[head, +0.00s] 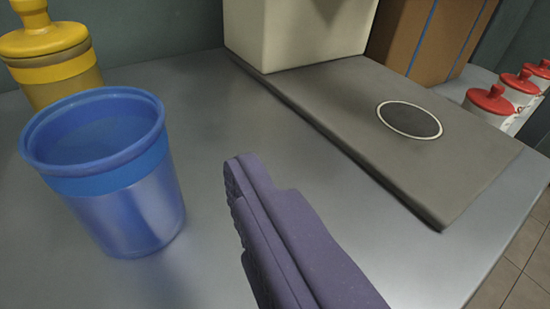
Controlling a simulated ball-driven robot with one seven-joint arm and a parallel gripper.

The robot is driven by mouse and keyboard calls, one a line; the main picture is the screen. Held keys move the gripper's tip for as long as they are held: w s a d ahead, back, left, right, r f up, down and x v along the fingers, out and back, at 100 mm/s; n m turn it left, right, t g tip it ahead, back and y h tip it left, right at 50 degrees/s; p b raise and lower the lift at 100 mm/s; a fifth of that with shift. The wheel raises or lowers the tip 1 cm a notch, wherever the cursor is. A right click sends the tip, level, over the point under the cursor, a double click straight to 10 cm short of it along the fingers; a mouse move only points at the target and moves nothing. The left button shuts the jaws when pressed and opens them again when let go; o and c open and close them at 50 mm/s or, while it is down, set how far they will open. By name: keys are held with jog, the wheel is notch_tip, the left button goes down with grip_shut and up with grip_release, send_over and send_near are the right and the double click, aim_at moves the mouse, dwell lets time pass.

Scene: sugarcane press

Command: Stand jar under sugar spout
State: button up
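An open blue jar (135,215) stands upright on the metal counter at the left, its rim facing up. My gripper (240,165) shows as a purple finger reaching up from the lower middle, to the right of the blue jar with a gap between. I see no second finger clearly, so its opening cannot be told. A grey slab (345,125) carries a dark round spot with a white ring (410,120). A cream block (290,30) stands on the slab's back part. Its upper part is cut off, and no spout is visible.
A yellow jar with a lid (60,75) stands behind the blue jar. Several red-lidded white jars (492,105) stand at the right, near a brown box (425,35) with blue stripes.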

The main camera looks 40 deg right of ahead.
aim_at(103, 104)
jog(key=b+x, duration=0.3)
jog(key=x, duration=0.5)
jog(key=shift+a+r, duration=0.15)
jog(key=shift+a, duration=0.05)
jog(key=shift+r, duration=0.15)
jog(key=c, duration=1.9)
